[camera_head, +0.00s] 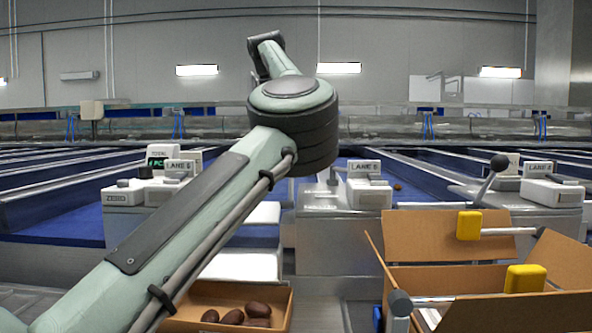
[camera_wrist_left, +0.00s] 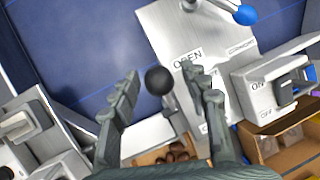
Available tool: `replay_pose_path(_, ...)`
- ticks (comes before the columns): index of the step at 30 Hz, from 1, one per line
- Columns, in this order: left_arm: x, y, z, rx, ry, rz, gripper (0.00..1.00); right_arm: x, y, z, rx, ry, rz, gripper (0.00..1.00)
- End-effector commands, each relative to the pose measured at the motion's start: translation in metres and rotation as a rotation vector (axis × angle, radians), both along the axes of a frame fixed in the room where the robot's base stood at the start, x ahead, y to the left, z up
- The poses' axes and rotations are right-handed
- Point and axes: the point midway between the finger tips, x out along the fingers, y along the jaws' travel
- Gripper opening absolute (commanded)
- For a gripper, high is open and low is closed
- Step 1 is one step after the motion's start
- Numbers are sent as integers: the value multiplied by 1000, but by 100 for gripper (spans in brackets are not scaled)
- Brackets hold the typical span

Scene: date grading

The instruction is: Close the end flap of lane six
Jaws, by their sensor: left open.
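In the left wrist view my left gripper (camera_wrist_left: 160,72) is open, with its fingers on either side of a lever's black ball knob (camera_wrist_left: 159,80); I cannot tell whether they touch it. The lever stands by a metal plate (camera_wrist_left: 210,45) marked OPEN. In the head view the left lane label (camera_head: 180,166) seems to read LANE 6. A white chute (camera_head: 245,264) slopes down beside it towards a carton (camera_head: 289,305) holding several dates (camera_head: 232,316). My right gripper is not seen.
Another black-knobbed lever (camera_head: 499,162) stands by the LANE 4 label (camera_head: 540,168). A blue knob (camera_wrist_left: 247,14) and an ON/OFF switch box (camera_wrist_left: 262,88) lie right of my fingers.

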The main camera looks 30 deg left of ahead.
Motion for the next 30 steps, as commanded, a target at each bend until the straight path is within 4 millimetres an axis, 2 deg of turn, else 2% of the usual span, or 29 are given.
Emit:
replay_pose_path(3, 8, 0, -20, 1, 3, 1, 46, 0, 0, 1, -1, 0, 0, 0)
replay_pose_path(9, 16, 1, -39, 2, 1, 1, 46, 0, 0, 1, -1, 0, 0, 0)
replay_pose_path(19, 18, 1, -43, 2, 1, 1, 46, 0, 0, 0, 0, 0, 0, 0)
replay_pose_path(30, 18, 1, -43, 2, 0, 1, 1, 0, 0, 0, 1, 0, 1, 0)
